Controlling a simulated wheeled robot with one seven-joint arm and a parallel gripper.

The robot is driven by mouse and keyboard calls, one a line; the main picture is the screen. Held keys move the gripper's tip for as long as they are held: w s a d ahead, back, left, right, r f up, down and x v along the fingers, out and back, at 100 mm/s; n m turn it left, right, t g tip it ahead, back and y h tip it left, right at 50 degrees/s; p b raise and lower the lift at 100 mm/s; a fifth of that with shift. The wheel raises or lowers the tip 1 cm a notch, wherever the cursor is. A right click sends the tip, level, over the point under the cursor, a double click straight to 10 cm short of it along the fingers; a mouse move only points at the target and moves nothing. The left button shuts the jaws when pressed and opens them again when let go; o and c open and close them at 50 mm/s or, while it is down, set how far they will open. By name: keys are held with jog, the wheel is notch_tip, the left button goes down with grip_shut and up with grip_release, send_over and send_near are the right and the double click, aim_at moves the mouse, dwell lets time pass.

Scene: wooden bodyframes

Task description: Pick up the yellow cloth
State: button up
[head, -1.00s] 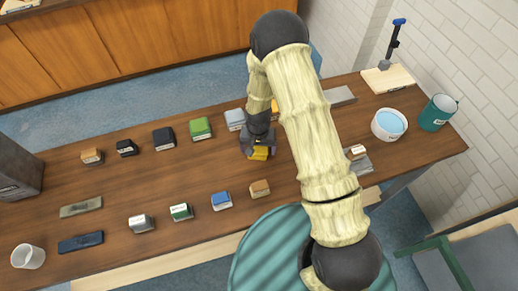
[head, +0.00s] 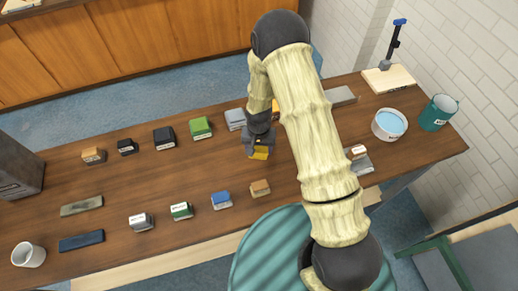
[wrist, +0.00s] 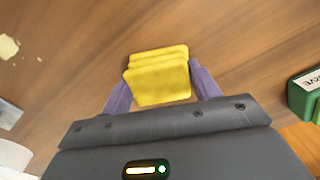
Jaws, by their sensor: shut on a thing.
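The yellow cloth (wrist: 158,78) is a folded, layered bundle between the two purple fingers of my gripper (wrist: 160,92) in the wrist view. The fingers touch its two sides. In the head view the yellow cloth (head: 260,153) shows just below my gripper (head: 257,149), over the middle of the wooden table. The cloth is partly hidden by the gripper there. I cannot tell for sure whether it is clear of the tabletop.
On the table (head: 110,185) stand small labelled blocks in two rows, including a green one (head: 200,127) and a blue one (head: 221,200). A water bowl (head: 389,124) and a teal mug (head: 438,112) are at the right. A white cup (head: 28,255) is at the left.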

aim_at(258, 148)
notch_tip(258, 148, up, 10)
jog(key=b, duration=0.3)
dwell(0.6)
jog(key=o, duration=0.4)
jog(key=shift+c, duration=1.3)
jog(key=shift+a, duration=0.1)
